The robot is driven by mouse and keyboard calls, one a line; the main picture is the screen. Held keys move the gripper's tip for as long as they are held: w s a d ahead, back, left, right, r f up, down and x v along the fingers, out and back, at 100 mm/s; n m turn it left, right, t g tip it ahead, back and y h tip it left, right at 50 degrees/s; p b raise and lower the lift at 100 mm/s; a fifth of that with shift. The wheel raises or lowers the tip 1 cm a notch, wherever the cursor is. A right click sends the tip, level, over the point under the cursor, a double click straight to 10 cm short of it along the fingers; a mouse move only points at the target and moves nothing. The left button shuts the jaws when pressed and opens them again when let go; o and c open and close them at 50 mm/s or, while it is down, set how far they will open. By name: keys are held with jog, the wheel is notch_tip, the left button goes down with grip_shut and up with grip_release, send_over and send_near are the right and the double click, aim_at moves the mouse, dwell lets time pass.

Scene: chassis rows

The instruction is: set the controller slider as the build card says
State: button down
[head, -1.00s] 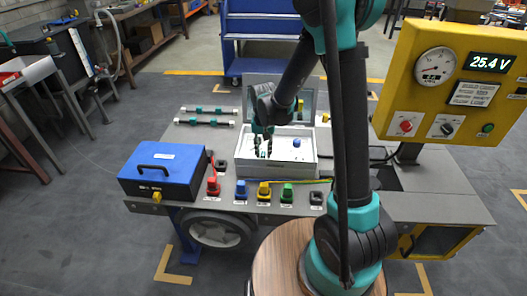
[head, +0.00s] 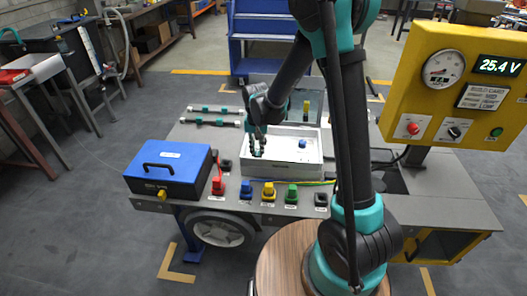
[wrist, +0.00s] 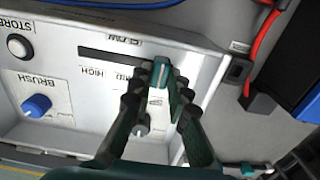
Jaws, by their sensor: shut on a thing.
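A blue case (head: 168,170) stands left of the controller. Red, blue, yellow and green plugs (head: 268,191) line the table's front edge. In the wrist view, a BRUSH knob (wrist: 37,105), a grey knob (wrist: 141,129) and a STORE button (wrist: 18,46) are close by.

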aim_at(257, 153)
jog(key=shift+a, duration=0.15)
jog(key=c, duration=1.4)
grip_release()
jog(key=shift+c, duration=0.2)
notch_tip(257, 153, up, 12)
jog(key=s+d+f+t, duration=0.2)
jog(key=s+d, duration=0.7)
jog(key=d, duration=0.2)
jog(key=s+d+f+n+t, duration=0.1)
jog(key=s+d+f+t, duration=0.1)
jog(key=s+d, duration=0.8)
jog(key=shift+d+f, duration=0.85)
jog(key=shift+d, duration=0.35)
